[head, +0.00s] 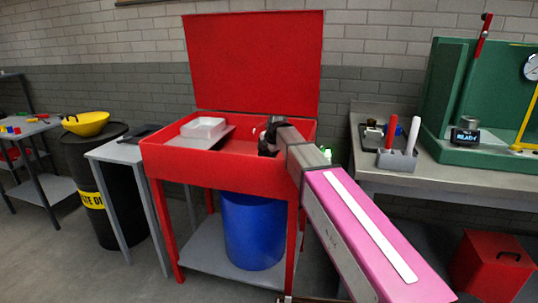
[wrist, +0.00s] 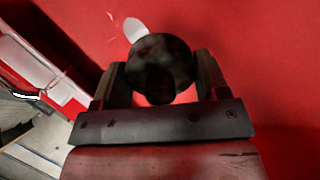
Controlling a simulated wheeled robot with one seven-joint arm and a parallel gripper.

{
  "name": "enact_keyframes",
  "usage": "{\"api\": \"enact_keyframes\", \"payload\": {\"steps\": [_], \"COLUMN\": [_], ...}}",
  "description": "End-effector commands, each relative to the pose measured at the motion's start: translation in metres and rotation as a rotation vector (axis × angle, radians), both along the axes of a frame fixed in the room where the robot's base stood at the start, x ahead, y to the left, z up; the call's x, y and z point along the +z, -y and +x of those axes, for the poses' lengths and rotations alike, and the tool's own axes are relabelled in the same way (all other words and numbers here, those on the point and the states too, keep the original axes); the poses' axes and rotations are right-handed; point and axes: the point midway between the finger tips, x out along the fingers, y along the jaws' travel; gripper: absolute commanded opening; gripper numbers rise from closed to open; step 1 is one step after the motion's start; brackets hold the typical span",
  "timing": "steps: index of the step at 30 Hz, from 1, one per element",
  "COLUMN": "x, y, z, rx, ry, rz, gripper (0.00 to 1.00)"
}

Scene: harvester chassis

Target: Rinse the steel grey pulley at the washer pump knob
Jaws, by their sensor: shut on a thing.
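The red parts washer (head: 215,178) stands in the middle of the head view with its lid raised. My gripper (head: 265,146) reaches into its basin. In the wrist view my gripper (wrist: 160,85) is shut on a dark, round, blotchy pulley (wrist: 160,60), held between both fingers. Its steel grey colour barely shows under the dark patches. A pale oval piece (wrist: 135,30), perhaps the pump knob, shows just beyond the pulley; I cannot tell whether they touch. A small white spot (head: 254,130) at the basin's back may be the same piece. My arm hides much of the basin's right side.
A white tray (head: 203,128) sits on a grey shelf (head: 190,139) at the basin's left. A blue drum (head: 252,230) stands below. A workbench (head: 420,172) with a grey holder (head: 397,158) is at the right, a small grey table (head: 125,150) at the left.

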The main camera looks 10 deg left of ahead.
Motion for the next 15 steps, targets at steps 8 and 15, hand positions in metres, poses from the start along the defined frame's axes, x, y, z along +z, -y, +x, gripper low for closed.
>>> {"api": "enact_keyframes", "payload": {"steps": [8, 15], "x": [-0.004, -0.008], "y": [-0.017, -0.03], "z": [0.019, 0.034], "rx": [0.001, 0.001], "ry": [0.001, 0.001], "rz": [0.0, 0.0], "gripper": [0.3, 0.3]}}
